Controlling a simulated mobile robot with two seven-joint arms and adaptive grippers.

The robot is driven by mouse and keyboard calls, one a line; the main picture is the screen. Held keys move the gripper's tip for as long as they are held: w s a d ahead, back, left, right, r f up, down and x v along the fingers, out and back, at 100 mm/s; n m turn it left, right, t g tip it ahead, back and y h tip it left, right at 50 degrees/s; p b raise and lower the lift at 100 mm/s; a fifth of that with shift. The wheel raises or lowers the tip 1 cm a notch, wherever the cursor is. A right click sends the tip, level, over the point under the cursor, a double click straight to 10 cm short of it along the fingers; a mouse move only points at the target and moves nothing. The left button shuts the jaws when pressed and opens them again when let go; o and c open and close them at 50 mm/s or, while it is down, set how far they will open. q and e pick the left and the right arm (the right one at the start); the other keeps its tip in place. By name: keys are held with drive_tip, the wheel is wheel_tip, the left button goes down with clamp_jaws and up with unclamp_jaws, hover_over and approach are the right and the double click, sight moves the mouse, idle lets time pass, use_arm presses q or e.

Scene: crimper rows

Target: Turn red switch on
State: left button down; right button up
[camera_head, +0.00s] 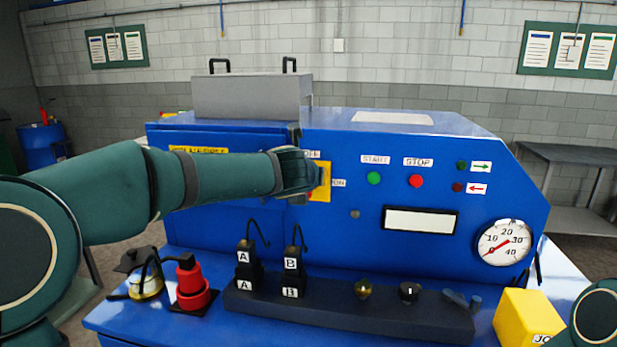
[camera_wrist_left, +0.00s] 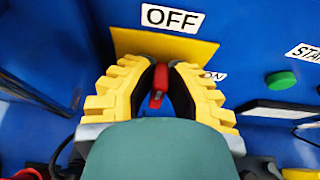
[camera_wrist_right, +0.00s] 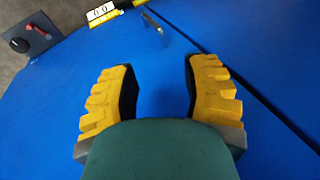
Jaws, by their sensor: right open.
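The red switch (camera_wrist_left: 157,86) shows in the left wrist view in front of a yellow plate (camera_wrist_left: 198,50), with an OFF label (camera_wrist_left: 172,18) above and an ON label (camera_wrist_left: 215,75) to the right. My left gripper (camera_wrist_left: 160,80) has its fingers drawn in on both sides of the switch and appears shut on it. In the head view my left gripper (camera_head: 318,175) covers the switch, and only part of the yellow plate (camera_head: 323,190) shows. My right gripper (camera_wrist_right: 158,80) is open and empty above a blue surface (camera_wrist_right: 155,50).
The blue panel has a green START button (camera_head: 374,178), a red STOP button (camera_head: 416,181) and a gauge (camera_head: 504,243). A dark rail (camera_head: 335,314) with plugs and knobs lies below my left arm. A yellow box (camera_head: 525,316) stands at the front right.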

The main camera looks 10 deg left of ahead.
idle(0.6)
use_arm(q)
drive_tip(key=shift+d+f+m+t+y+b, duration=0.15)
drive_tip(key=shift+d+f+m+t+y, duration=0.3)
drive_tip(key=shift+m+y, duration=1.25)
drive_tip(key=shift+d+f+m+t+y+b, duration=0.1)
drive_tip(key=shift+d+f+m+t+y, duration=0.35)
drive_tip(key=shift+m, duration=2.3)
drive_tip(key=shift+d+f+m+t+y+b, duration=0.15)
drive_tip(key=shift+m+t+y, duration=0.45)
drive_tip(key=shift+m+y, duration=1.2)
drive_tip(key=shift+m+h, duration=0.35)
drive_tip(key=shift+m, duration=0.2)
drive_tip(key=c, duration=1)
unclamp_jaws()
